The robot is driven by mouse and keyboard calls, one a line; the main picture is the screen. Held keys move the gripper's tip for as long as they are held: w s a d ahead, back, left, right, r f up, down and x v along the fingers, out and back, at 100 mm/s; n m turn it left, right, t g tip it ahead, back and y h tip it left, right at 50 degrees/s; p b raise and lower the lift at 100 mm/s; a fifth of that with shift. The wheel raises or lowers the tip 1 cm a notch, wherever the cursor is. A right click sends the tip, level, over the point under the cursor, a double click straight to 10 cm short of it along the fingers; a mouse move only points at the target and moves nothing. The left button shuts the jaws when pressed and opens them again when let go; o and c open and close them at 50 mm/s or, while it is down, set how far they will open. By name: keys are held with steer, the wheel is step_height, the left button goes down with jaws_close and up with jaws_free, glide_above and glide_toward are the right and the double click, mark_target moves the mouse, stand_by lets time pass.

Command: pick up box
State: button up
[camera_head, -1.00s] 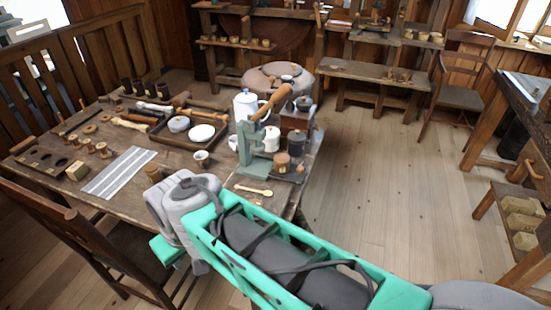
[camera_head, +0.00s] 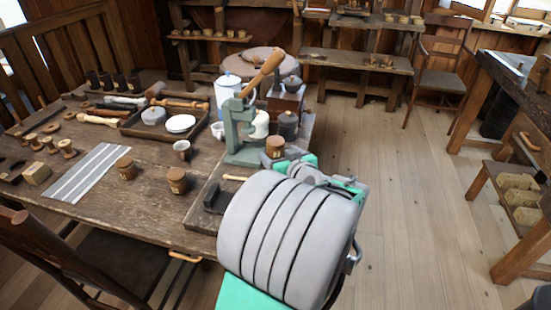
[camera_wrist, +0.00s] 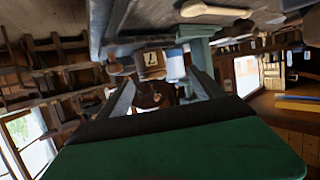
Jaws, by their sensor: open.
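Several small round brown lidded boxes are in view, and I cannot tell which one is meant. One box (camera_head: 275,146) stands on the board near the green press, just beyond my gripper. In the wrist view, which is upside down, a round box with a pale label (camera_wrist: 150,60) shows beyond and between the fingers, apart from them. My gripper (camera_wrist: 160,80) is open and empty. In the head view my arm hides its fingertips. Two more round boxes, one (camera_head: 125,168) farther left and one (camera_head: 176,180) nearer the board, stand on the table.
The green press (camera_head: 243,135) with a wooden lever stands close by. A dark canister (camera_head: 288,125), a coffee mill (camera_head: 286,100) and a white pot (camera_head: 227,92) crowd behind. A spoon (camera_head: 234,178) and a dark bracket (camera_head: 214,197) lie on the board. The floor (camera_head: 400,170) to the right is clear.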

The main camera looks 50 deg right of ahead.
mark_target(273, 141)
steer(key=x, duration=0.4)
steer(key=d+x, duration=0.1)
steer(key=x, duration=0.6)
steer(key=shift+s+d, duration=0.15)
steer(key=shift+d, duration=0.3)
steer(key=shift+r, duration=0.1)
steer(key=c, duration=1.6)
